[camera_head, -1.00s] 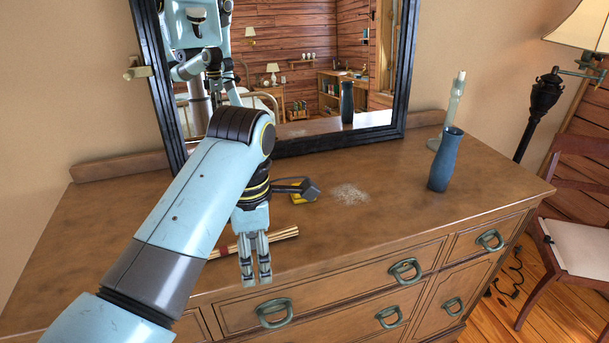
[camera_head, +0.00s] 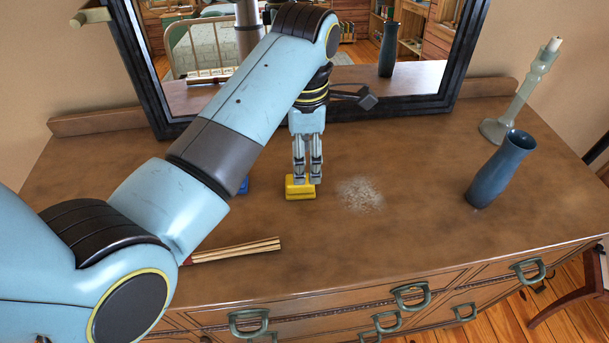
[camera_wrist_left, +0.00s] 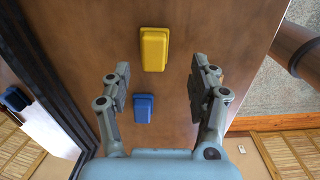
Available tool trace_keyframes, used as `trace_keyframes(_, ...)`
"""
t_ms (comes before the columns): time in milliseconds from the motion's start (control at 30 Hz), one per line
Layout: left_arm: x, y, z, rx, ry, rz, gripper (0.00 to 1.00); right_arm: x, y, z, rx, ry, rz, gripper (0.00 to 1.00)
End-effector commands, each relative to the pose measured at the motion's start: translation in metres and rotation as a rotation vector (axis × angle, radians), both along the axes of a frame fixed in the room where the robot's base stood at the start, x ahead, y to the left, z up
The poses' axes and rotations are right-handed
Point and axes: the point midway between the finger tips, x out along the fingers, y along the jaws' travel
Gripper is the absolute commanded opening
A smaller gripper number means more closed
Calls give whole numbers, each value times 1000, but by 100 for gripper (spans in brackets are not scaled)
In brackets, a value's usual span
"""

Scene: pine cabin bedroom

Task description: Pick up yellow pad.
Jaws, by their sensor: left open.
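The yellow pad (camera_head: 300,188) lies on the dresser top, just left of a pale dusty patch. In the left wrist view the yellow pad (camera_wrist_left: 154,49) lies ahead of the fingertips, between their lines. My left gripper (camera_head: 308,181) points down; in the head view its fingertips overlap the pad's upper edge. In the left wrist view the fingers (camera_wrist_left: 160,75) are spread, with nothing between them gripped. A blue pad (camera_wrist_left: 143,108) lies nearer, between the fingers; in the head view only a bit of it (camera_head: 243,186) shows behind my arm. My right gripper is not in view.
The pale dusty patch (camera_head: 360,194) lies right of the yellow pad. A blue vase (camera_head: 500,170) and a candlestick (camera_head: 520,95) stand at the right. A framed mirror (camera_head: 455,60) stands behind. The front-middle dresser top is clear.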

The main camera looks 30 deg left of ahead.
Motion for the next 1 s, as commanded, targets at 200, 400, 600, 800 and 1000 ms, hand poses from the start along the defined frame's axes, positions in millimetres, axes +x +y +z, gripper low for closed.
trace_keyframes(200, 0, 2, -22, 1, 1, 0, 61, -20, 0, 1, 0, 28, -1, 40)
trace_keyframes(400, 1, 13, -47, 2, 4, 0, 61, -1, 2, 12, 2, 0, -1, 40)
trace_keyframes(600, 2, 13, -71, 1, 0, 0, 61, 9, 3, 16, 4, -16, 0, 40)
trace_keyframes(800, 2, 13, -73, 1, -2, 0, 61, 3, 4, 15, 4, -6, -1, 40)
trace_keyframes(1000, 2, 13, -73, 1, -2, 0, 40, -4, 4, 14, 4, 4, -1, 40)
